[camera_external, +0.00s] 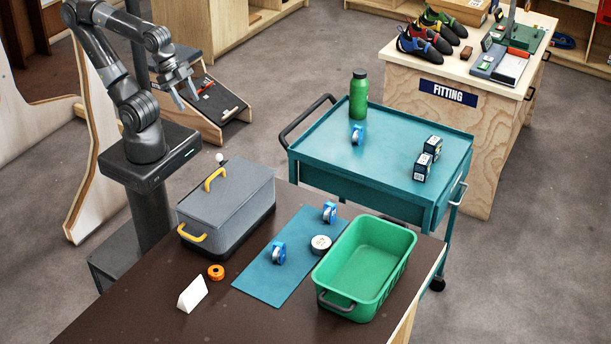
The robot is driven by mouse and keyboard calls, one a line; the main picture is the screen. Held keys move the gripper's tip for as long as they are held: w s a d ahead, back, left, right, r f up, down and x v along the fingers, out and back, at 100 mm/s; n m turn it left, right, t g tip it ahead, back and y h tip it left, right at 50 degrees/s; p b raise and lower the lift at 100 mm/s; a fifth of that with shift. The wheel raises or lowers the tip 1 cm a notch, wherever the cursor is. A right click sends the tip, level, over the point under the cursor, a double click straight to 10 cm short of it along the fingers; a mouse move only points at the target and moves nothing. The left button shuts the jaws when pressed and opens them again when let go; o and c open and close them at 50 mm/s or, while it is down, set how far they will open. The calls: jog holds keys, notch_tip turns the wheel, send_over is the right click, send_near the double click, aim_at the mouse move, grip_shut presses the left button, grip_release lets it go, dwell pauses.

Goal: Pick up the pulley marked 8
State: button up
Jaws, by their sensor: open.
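Three blue-and-silver pulleys are in view, and any numbers on them are too small to read. One pulley (278,253) stands on the front part of the blue mat (262,283) on the dark table. A second pulley (330,212) stands at the mat's far end. A third pulley (357,134) is on the teal cart, in front of the green bottle. I cannot tell which is marked 8. My gripper (188,101) is open and empty, raised in the air at the upper left, well away from all three pulleys.
A grey lidded box (228,205) with yellow handles stands left of the mat. A green bin (364,267) stands right of it. A tape roll (320,244), orange ring (216,272) and white card (192,294) lie nearby. The teal cart (400,165) holds a bottle (358,97) and small boxes (427,160).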

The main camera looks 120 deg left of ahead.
jog(key=shift+o, duration=0.4)
jog(key=w+a+r+n+g, duration=0.1)
jog(key=w+r+n, duration=0.3)
jog(key=w, duration=0.9)
jog(key=n+g+y, duration=0.4)
jog(key=n+y, duration=0.1)
jog(key=n, duration=0.8)
send_over(329, 206)
jog(key=d, duration=0.2)
notch_tip(329, 206, down, 23)
jog(key=shift+h, duration=0.3)
jog(key=x, duration=0.4)
jog(key=shift+s+f, duration=0.1)
jog(key=shift+f, duration=0.2)
jog(key=shift+s+x, duration=0.1)
jog(key=shift+x, duration=1.25)
jog(key=shift+s+x, duration=0.15)
jog(key=shift+x, duration=1.2)
jog(key=shift+a, duration=0.15)
